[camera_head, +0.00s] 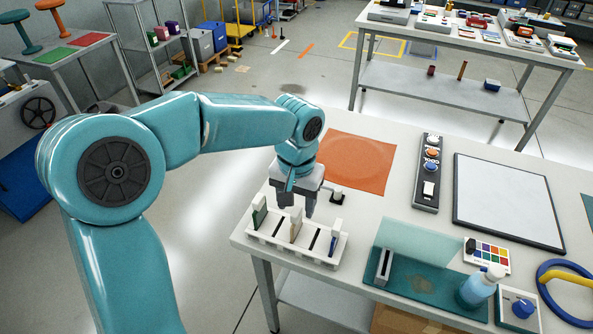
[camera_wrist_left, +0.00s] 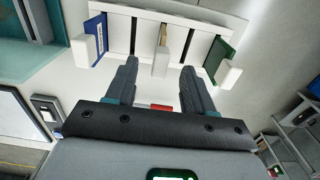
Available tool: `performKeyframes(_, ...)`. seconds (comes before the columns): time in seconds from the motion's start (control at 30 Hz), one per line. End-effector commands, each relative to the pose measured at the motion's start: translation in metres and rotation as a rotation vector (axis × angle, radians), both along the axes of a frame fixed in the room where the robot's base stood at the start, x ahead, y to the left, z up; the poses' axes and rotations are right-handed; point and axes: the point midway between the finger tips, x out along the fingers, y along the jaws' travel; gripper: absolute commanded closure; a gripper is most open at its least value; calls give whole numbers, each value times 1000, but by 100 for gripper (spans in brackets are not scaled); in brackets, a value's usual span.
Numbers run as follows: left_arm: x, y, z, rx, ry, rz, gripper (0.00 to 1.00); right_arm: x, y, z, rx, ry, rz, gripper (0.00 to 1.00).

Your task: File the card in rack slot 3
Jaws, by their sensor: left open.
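A white card rack (camera_head: 262,243) stands near the left front edge of the table; it also shows in the left wrist view (camera_wrist_left: 185,14). A green card (camera_head: 259,216) is in its left end slot, a tan card (camera_head: 295,230) with a white tab in the middle, and a blue card (camera_head: 334,240) in the right end slot. Dark slots between them look empty. My left gripper (camera_head: 296,209) is open at the rack's far side. In the left wrist view its fingertips (camera_wrist_left: 160,68) straddle the middle card's white tab, with gaps on both sides. My right gripper is not in view.
An orange mat (camera_head: 357,163) lies behind the rack, with a small dark-topped item (camera_head: 337,197) near it. A teal tray (camera_head: 435,294), a blue bottle (camera_head: 478,287), a button panel (camera_head: 429,172) and a white board (camera_head: 509,200) are to the right.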

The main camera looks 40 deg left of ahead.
Motion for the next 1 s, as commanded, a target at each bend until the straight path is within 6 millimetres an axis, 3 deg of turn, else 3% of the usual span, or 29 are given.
performKeyframes(0.2, 1, 0, 63, -1, -6, 0, 47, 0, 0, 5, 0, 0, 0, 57)
performKeyframes(0.43, 1, 0, 111, 0, -3, 0, 47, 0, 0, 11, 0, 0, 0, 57)
performKeyframes(0.63, 0, 0, 128, 0, 0, 1, 47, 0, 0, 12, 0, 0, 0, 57)
performKeyframes(1.0, 0, 0, 130, 0, 0, 1, 47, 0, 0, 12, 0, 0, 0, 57)
